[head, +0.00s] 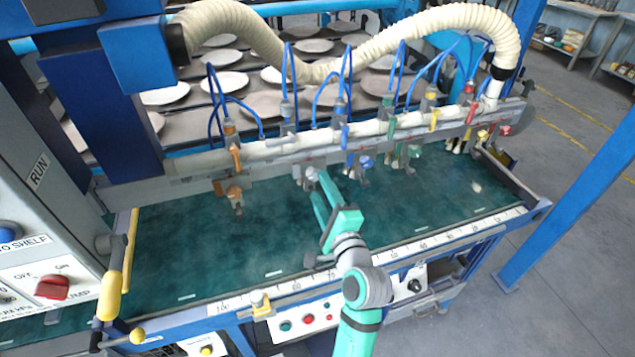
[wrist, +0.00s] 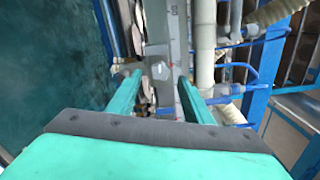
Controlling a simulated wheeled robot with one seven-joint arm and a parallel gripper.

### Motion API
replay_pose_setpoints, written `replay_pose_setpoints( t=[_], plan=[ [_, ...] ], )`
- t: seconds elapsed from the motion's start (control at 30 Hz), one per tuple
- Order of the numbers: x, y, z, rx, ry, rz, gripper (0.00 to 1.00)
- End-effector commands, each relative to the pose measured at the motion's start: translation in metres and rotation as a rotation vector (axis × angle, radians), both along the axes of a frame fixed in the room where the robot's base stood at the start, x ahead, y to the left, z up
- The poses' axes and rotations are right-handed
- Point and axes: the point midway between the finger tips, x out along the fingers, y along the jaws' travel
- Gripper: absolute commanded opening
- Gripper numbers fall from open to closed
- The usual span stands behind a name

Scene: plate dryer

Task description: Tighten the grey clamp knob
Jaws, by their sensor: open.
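The grey clamp knob (head: 312,174) is on the second clamp from the left along the pale rail, just beyond my gripper's tips in the head view. In the wrist view a pale grey knob (wrist: 160,71) shows between the two fingertips. My gripper (wrist: 159,79) is open, with a finger on each side of it and a visible gap to both. In the head view my gripper (head: 316,188) reaches up over the green bed to this clamp. I cannot tell how deep the knob sits between the fingers.
Other clamps stand on the rail: orange (head: 235,194) to the left, blue (head: 365,161) close to the right, then green, yellow and red ones. Blue hoses and a ribbed cream duct (head: 375,45) hang above. The front green bed (head: 190,240) is clear.

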Motion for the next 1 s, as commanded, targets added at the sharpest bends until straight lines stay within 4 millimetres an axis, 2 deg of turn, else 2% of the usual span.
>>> replay_pose_setpoints(
  t=[0.03,0.2,0.4,1.0],
  plan=[
    [-0.011,-0.004,-0.001,0.000,0.001,-0.002,0.46],
    [-0.038,-0.013,0.000,0.000,0.001,-0.002,0.46],
    [-0.057,-0.019,-0.001,0.001,0.001,-0.002,0.46],
    [-0.061,-0.020,0.000,0.000,0.000,-0.001,0.46]
  ],
)
